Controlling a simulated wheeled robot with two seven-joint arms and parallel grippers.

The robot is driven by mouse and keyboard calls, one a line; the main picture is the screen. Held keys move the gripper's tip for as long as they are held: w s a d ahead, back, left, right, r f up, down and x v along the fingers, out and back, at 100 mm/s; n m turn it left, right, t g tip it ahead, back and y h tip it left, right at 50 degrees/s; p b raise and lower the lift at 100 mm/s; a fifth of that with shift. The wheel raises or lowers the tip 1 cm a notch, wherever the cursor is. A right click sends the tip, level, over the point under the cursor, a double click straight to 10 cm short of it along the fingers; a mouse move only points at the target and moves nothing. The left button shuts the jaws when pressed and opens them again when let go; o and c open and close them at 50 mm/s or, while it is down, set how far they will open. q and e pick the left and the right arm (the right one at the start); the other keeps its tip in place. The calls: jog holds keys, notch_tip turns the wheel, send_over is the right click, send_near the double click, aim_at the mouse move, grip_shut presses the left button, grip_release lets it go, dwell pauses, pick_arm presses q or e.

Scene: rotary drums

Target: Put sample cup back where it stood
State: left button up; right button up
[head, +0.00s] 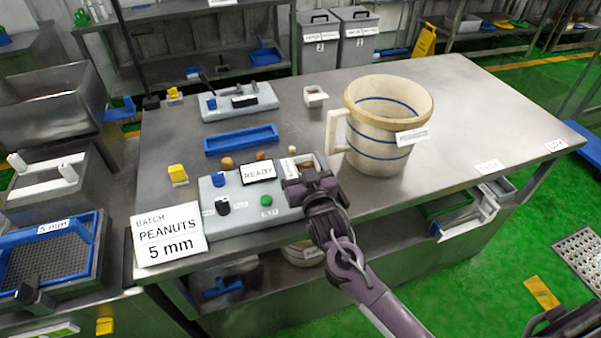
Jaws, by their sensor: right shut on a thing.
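My right gripper (303,172) is at the right end of the grey control panel with the READY display, near the middle of the table. It is shut on a small pale cup (288,168), taken to be the sample cup. Brown bits show at the cup's top. The fingers hide most of it, and I cannot tell whether its base touches anything. A similar small white tray (315,96) with a label stands apart, farther back on the table. My left gripper is not recognisable in the view.
A large cream drum (385,122) with a handle stands right of the gripper. The panel (228,202), a blue tray (241,139), yellow blocks and a PEANUTS 5 mm card (169,236) are to the left.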

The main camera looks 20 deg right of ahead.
notch_tip(320, 180, up, 16)
jog(key=b, duration=0.2)
jog(key=s+d+f, duration=0.1)
jog(key=s+f, duration=0.7)
jog(key=s, duration=0.3)
jog(key=s+d+f, duration=0.1)
jog(key=s+f, duration=0.6)
jog(key=s, duration=0.4)
jog(key=w+a+r, duration=0.1)
jog(key=w+r, duration=0.7)
jog(key=w, duration=0.3)
jog(key=w+a+r, duration=0.1)
jog(key=w+r, duration=0.7)
jog(key=w, duration=0.3)
jog(key=shift+r, duration=0.15)
